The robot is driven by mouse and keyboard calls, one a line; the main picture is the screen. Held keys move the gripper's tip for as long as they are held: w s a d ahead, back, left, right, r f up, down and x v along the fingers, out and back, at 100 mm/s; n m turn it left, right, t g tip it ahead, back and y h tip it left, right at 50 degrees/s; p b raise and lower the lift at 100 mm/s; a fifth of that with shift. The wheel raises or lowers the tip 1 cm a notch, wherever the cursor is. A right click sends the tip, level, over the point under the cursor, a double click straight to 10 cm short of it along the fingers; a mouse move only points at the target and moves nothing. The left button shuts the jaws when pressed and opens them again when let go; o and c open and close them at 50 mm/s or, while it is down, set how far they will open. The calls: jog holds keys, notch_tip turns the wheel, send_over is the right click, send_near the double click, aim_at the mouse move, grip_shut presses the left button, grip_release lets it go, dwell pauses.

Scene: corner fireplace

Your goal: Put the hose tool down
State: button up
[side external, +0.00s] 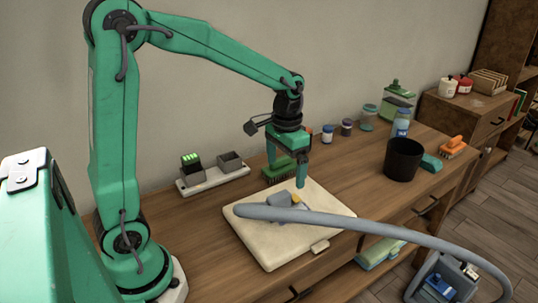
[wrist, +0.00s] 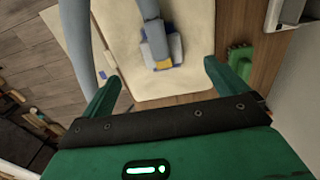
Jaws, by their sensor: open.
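The hose tool (side external: 284,199), grey-blue with a yellow part, rests on the cream board (side external: 262,247) on the wooden bench. Its thick grey hose (side external: 385,226) runs across the board and off the front edge to the lower right. My gripper (side external: 287,170) is open just above and behind the tool. In the wrist view the tool (wrist: 156,45) lies on the board (wrist: 195,25), beyond my open fingertips (wrist: 161,76). Nothing is between the fingers, and they look apart from the tool. The hose (wrist: 78,40) passes at the left there.
A green brush (side external: 280,170) lies behind the board. A black cup (side external: 403,160), several jars and an orange brush (side external: 453,145) stand to the right. Bare bench lies between board and black cup.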

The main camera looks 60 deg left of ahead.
jog(key=s+d+r+t, duration=0.1)
jog(key=s+r+t, duration=0.1)
jog(key=s+r, duration=0.2)
jog(key=s+d+r+t, duration=0.1)
jog(key=s+r+t, duration=0.2)
jog(key=s, duration=0.8)
jog(key=shift+s+d+r+t, duration=0.25)
jog(key=shift+s+r+t, duration=0.05)
jog(key=shift+r, duration=0.25)
grip_shut()
dwell(1.3)
